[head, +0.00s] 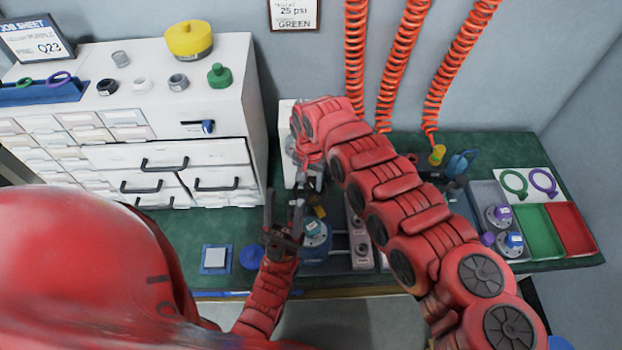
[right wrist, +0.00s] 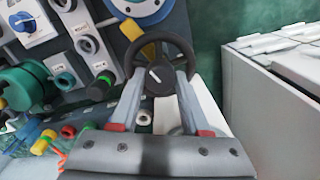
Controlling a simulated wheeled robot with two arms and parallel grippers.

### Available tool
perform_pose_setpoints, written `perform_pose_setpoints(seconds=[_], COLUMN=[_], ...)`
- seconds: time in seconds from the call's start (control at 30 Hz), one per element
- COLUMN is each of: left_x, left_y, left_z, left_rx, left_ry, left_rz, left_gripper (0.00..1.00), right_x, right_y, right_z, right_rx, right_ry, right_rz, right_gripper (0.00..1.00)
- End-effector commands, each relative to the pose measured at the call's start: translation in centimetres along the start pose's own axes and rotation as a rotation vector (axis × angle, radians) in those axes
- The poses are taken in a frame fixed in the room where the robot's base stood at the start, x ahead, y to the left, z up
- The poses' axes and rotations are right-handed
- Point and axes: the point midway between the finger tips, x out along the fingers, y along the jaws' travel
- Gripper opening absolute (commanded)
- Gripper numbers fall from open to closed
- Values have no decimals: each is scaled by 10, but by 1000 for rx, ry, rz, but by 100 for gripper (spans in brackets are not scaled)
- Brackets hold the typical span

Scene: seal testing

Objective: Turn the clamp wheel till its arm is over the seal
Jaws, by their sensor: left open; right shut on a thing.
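A black clamp wheel (right wrist: 158,82) with a pale line on its hub lies between the fingertips of my right gripper (right wrist: 160,72) in the right wrist view. The gripper is shut on the wheel's hub. My right arm hides the wheel in the head view. My left gripper (head: 284,212) is open and empty, just left of a blue round fixture (head: 315,240) on the bench. Part of a blue and white round fixture (right wrist: 146,8) shows above the wheel in the right wrist view. I cannot make out the clamp arm or the seal with certainty.
A white drawer cabinet (head: 225,145) stands left of the work area. Green (head: 539,230) and red (head: 572,228) trays lie at the bench's right. Orange coiled hoses (head: 398,55) hang behind my right arm. A blue-edged pad (head: 215,258) lies at the front left.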

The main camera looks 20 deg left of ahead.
Motion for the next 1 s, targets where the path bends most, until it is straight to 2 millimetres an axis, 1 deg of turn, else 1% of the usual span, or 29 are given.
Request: perform_pose_setpoints(seconds=[0.2,0.43,0.7,1.0], left_x=[7,10,12,12], left_y=[0,0,-1,-1], left_z=[-1,-2,-2,-2], left_rx=[0,0,0,0], left_ry=[0,0,0,0], left_rz=[0,0,0,0], left_gripper=[50,50,50,50], right_x=[-2,-1,0,0], right_y=[0,1,1,0], right_z=[-1,0,-1,-1], right_rx=[168,291,356,364], right_ry=[2,1,2,2], right_rz=[-1,1,0,0], right_gripper=[0,0,0,0])
